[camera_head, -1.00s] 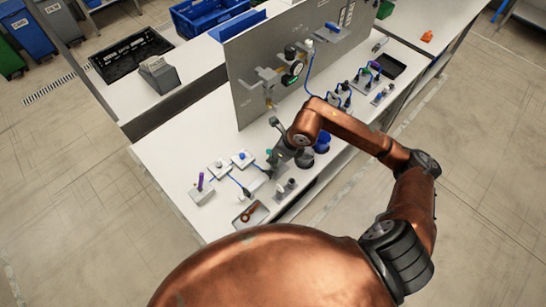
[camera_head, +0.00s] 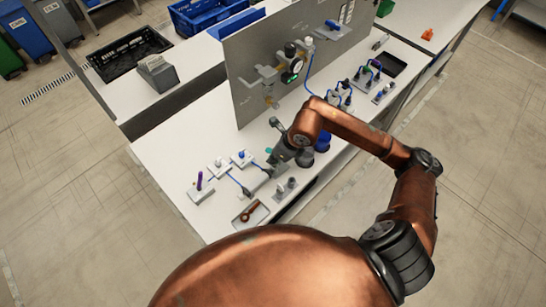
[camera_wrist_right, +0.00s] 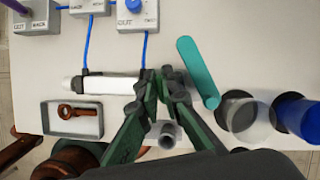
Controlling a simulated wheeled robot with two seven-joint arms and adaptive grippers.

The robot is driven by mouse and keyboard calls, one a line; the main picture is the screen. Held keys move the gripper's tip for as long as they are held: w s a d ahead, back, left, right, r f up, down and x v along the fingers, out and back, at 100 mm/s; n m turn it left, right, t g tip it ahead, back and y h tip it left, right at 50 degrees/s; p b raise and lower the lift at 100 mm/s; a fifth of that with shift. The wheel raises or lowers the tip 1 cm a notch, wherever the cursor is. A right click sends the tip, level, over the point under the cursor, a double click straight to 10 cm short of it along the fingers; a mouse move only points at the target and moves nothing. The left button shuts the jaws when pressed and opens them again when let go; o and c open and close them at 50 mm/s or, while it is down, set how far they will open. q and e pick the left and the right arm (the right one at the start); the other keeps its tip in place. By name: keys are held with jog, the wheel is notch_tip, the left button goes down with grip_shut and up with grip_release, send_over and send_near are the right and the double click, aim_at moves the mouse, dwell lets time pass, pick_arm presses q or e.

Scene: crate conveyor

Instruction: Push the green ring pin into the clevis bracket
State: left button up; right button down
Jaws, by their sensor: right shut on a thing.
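My right gripper (camera_wrist_right: 165,78) is low over the front of the white bench, pointing down. In the head view it (camera_head: 270,172) shows small at the end of my copper arm. Its fingertips are close together on something small, mostly hidden between them; I cannot make out what it is. A teal-green rod (camera_wrist_right: 198,72) shows just right of the fingertips; I cannot see a ring on it. I cannot single out the clevis bracket. A grey round part (camera_wrist_right: 168,136) shows behind the fingers. My left gripper is not in view.
A white bar (camera_wrist_right: 108,86) with blue cables lies left of the fingertips. A tray (camera_wrist_right: 48,122) holds a brown ring-ended part (camera_wrist_right: 76,112). Grey and blue cups (camera_wrist_right: 298,116) stand at the right. An upright grey panel (camera_head: 250,80) stands behind.

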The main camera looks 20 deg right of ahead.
jog(key=shift+f, duration=0.25)
jog(key=c, duration=2)
grip_release()
jog(key=shift+c, duration=0.2)
jog(key=shift+o, duration=0.7)
jog(key=o, duration=0.4)
jog(key=shift+o, duration=0.2)
jog(key=shift+r, duration=0.15)
jog(key=shift+r+p, duration=1.5)
jog(key=shift+r, duration=1.45)
